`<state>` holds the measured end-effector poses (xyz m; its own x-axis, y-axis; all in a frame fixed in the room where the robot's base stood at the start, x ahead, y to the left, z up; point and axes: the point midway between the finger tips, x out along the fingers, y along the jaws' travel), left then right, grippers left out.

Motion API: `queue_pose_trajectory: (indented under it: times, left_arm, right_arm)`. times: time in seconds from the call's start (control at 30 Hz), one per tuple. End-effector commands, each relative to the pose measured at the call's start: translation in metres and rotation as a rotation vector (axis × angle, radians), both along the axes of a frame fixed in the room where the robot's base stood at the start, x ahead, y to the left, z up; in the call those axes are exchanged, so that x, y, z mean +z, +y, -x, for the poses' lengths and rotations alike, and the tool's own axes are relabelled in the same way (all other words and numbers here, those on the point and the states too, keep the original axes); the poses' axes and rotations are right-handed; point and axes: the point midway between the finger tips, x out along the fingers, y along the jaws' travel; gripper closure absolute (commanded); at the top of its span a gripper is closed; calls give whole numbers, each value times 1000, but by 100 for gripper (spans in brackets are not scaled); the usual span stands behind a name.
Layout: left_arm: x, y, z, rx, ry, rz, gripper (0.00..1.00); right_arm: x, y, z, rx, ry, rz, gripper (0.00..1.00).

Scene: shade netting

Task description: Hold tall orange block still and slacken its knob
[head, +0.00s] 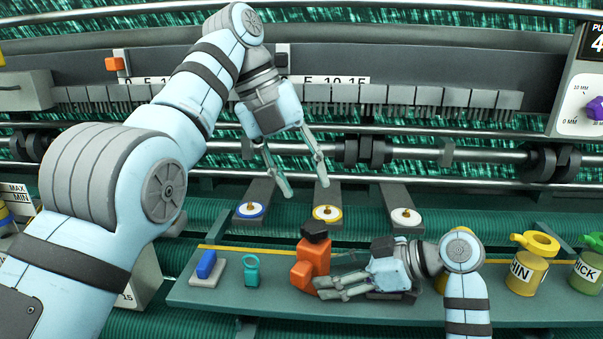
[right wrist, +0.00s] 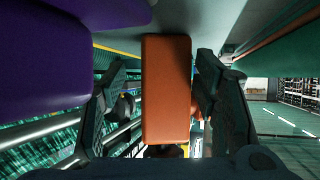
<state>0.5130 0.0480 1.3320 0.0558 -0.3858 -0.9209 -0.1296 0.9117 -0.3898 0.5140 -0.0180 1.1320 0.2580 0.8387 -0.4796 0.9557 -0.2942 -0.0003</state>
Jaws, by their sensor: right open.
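The tall orange block (head: 312,258) stands on the green shelf in the head view, with a dark knob (head: 314,231) on its top and a lower orange part at its front left. My right gripper (head: 322,287) reaches in from the right, low beside the block. In the right wrist view an orange face (right wrist: 166,90) lies between its open fingers, with gaps showing on both sides. My left gripper (head: 305,188) is open and empty, pointing down above the shelf and apart from the knob.
On the green shelf (head: 225,290), a blue block on a grey base (head: 206,266) and a teal ringed piece (head: 251,270) stand left of the orange block. Yellow (head: 528,270) and green (head: 588,268) labelled pots stand at right. Steel rails (head: 450,156) run behind. A purple shape (right wrist: 60,60) fills the wrist view's upper left.

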Motion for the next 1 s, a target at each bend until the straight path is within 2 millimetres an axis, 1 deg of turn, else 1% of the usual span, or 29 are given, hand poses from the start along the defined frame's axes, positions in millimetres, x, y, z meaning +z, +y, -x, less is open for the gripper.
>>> queue_pose_trajectory:
  times: [0.13, 0.37, 0.47, 0.7, 0.73, 1.0]
  left_arm:
    - [0, 0, 0, 0, 0, 0, 60]
    - [0, 0, 0, 0, 1, 0, 60]
    - [0, 0, 0, 0, 1, 0, 60]
    - [0, 0, 0, 0, 0, 0, 60]
    - [0, 0, 0, 0, 0, 0, 60]
    - [0, 0, 0, 0, 0, 0, 60]
  right_arm:
    - [-5, 8, -3, 0, 1, 0, 45]
    - [-6, 9, -3, -1, 0, 0, 45]
    - [-5, 9, -3, -2, -1, 0, 59]
    - [-5, 9, -3, -1, 0, 0, 98]
    - [-5, 9, -3, -1, 0, 0, 100]
    - [-5, 9, -3, -1, 0, 0, 100]
